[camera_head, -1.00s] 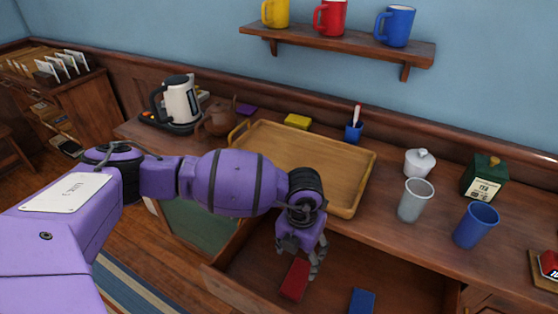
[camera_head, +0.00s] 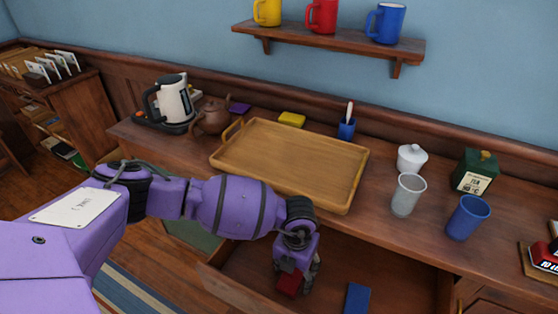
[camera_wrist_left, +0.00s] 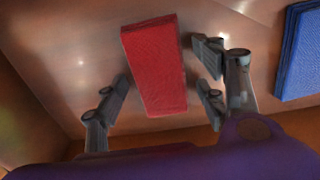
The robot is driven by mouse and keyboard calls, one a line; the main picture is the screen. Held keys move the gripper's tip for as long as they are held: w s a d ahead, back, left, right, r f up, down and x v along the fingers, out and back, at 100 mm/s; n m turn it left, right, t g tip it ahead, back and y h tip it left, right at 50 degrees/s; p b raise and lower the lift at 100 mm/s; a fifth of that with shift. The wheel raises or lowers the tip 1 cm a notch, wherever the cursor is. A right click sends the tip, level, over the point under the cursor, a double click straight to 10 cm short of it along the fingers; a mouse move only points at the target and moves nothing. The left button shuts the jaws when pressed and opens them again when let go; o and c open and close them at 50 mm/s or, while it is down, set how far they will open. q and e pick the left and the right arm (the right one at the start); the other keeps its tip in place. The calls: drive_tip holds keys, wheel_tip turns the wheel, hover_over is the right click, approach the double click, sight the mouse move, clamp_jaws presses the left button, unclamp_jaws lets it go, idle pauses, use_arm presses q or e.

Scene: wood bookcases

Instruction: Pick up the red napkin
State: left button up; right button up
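The red napkin (camera_head: 289,284) is a folded block lying in the open drawer (camera_head: 400,268). My left gripper (camera_head: 298,275) is down in the drawer over it and partly hides it in the head view. In the left wrist view the red napkin (camera_wrist_left: 155,65) lies between the spread fingers of my left gripper (camera_wrist_left: 163,82). The gripper is open; I cannot tell whether any finger touches the napkin. My right gripper is not in view.
A blue napkin (camera_head: 357,298) lies right of the red one in the drawer. On the counter above are a wooden tray (camera_head: 345,208), a grey cup (camera_head: 407,195) and a blue cup (camera_head: 467,217). The drawer's walls are close around my gripper.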

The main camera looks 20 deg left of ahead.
use_arm(q)
drive_tip(key=shift+w+r, duration=0.1)
drive_tip(key=c, duration=0.7)
drive_tip(key=shift+c, duration=0.2)
drive_tip(key=shift+r, duration=0.1)
